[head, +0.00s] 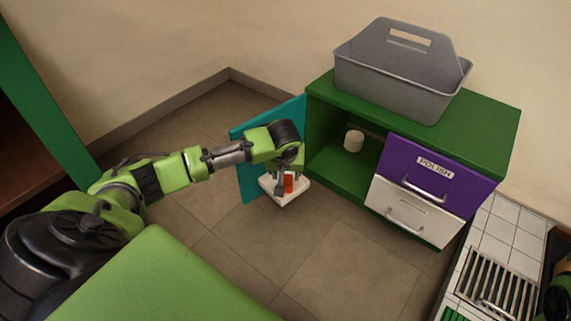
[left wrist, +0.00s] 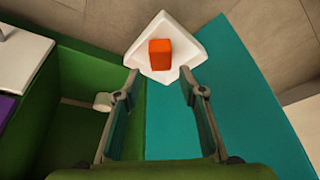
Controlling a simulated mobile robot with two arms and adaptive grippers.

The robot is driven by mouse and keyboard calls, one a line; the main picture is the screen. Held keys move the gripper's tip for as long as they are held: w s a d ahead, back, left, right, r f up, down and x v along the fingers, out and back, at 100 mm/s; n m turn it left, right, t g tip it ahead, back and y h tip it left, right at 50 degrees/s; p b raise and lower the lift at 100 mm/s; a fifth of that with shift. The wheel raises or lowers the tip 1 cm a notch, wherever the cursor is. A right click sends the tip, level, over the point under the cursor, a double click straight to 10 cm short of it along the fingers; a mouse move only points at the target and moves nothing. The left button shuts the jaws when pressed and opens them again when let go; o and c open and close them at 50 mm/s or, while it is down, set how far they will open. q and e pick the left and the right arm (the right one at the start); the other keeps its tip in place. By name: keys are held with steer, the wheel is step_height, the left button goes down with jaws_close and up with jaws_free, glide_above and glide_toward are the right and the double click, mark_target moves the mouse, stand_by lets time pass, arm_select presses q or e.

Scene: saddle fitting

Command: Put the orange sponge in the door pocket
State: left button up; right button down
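The orange sponge (head: 288,184) is a small block within the white door pocket (head: 291,198), on the inner side of the open teal door (head: 250,180). In the left wrist view the sponge (left wrist: 160,55) stands inside the pocket (left wrist: 148,32), clear of its rim. My left gripper (head: 287,172) is over the pocket, partly covering it. In the wrist view its two fingers (left wrist: 158,80) are spread apart, with the sponge beyond the tips and touched by neither. My right gripper is not seen.
The green cabinet (head: 410,105) has an open compartment with a white roll-like object (head: 353,140). It has a purple drawer (head: 430,170) and a white drawer (head: 412,212), both closed. A grey caddy (head: 395,88) stands on top. A metal grate (head: 500,290) lies at lower right.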

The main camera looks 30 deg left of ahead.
arm_select(q)
steer(key=shift+p+v, duration=0.35)
steer(key=shift+v, duration=0.65)
steer(key=shift+d, duration=0.1)
